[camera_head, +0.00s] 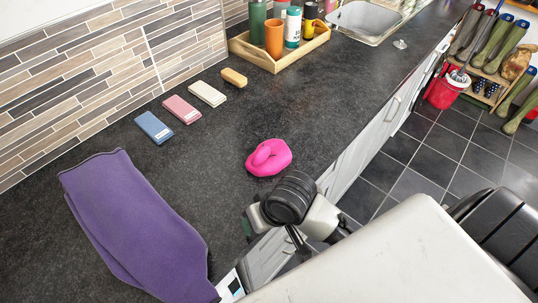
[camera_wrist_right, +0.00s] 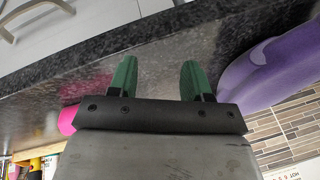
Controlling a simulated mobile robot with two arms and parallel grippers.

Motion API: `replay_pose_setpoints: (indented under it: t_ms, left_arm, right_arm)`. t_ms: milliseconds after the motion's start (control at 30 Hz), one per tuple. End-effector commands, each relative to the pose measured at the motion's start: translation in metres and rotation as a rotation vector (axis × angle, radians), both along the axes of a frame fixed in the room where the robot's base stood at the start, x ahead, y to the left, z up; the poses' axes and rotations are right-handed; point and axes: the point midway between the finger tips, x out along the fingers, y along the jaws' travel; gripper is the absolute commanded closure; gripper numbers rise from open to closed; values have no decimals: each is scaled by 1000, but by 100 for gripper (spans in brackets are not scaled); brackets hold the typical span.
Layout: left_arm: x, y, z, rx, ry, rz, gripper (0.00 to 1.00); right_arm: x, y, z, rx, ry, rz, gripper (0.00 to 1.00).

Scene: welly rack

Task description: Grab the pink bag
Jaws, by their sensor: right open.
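The pink bag (camera_head: 268,157) is a small, rounded, bright pink item lying on the dark worktop, near its front edge. Its edge also shows at the left of the right wrist view (camera_wrist_right: 68,120). My right gripper (camera_wrist_right: 157,78) has two green fingers spread apart with nothing between them. In the head view it is just below the bag, apart from it, largely hidden by my wrist. A purple cloth-like item (camera_head: 135,225) lies on the worktop at the left and also shows at the right in the wrist view (camera_wrist_right: 275,65). My left gripper is not in view.
Blue (camera_head: 154,127), pink (camera_head: 182,109) and white (camera_head: 207,94) packets and a tan block (camera_head: 234,78) lie along the tiled wall. A wooden tray (camera_head: 257,55) of bottles and cups stands behind, near the sink (camera_head: 368,20). The worktop around the bag is clear.

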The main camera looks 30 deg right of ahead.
Motion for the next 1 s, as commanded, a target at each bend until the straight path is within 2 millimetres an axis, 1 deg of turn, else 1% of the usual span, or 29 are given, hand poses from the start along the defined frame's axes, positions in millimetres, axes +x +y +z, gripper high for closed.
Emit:
replay_pose_setpoints:
  t_ms: [33, 167, 267, 367, 500, 600, 700, 800, 900, 967, 1000]
  left_arm:
    - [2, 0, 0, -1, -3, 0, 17]
    - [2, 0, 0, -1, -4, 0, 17]
    - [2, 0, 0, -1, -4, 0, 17]
    - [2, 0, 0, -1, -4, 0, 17]
    - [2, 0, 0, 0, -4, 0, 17]
    - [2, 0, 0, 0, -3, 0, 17]
    - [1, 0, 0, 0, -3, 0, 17]
    - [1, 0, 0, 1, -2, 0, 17]
    - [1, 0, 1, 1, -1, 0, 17]
    - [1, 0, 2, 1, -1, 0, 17]
    - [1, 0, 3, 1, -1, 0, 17]
  right_arm:
    - [11, 3, 4, 10, 9, -13, 51]
    - [40, 9, 14, 36, 78, -92, 51]
    - [67, 4, 27, 30, 157, -212, 51]
    - [94, -11, 44, 4, 237, -382, 51]
    - [127, -47, 76, -37, 323, -679, 51]
    - [144, -72, 100, -52, 364, -888, 51]
    - [155, -93, 120, -55, 391, -1056, 51]
    - [161, -106, 135, -51, 408, -1166, 51]
    - [163, -112, 137, -49, 419, -1221, 51]
    - [163, -112, 131, -49, 423, -1231, 51]
    - [163, -112, 124, -49, 424, -1232, 51]
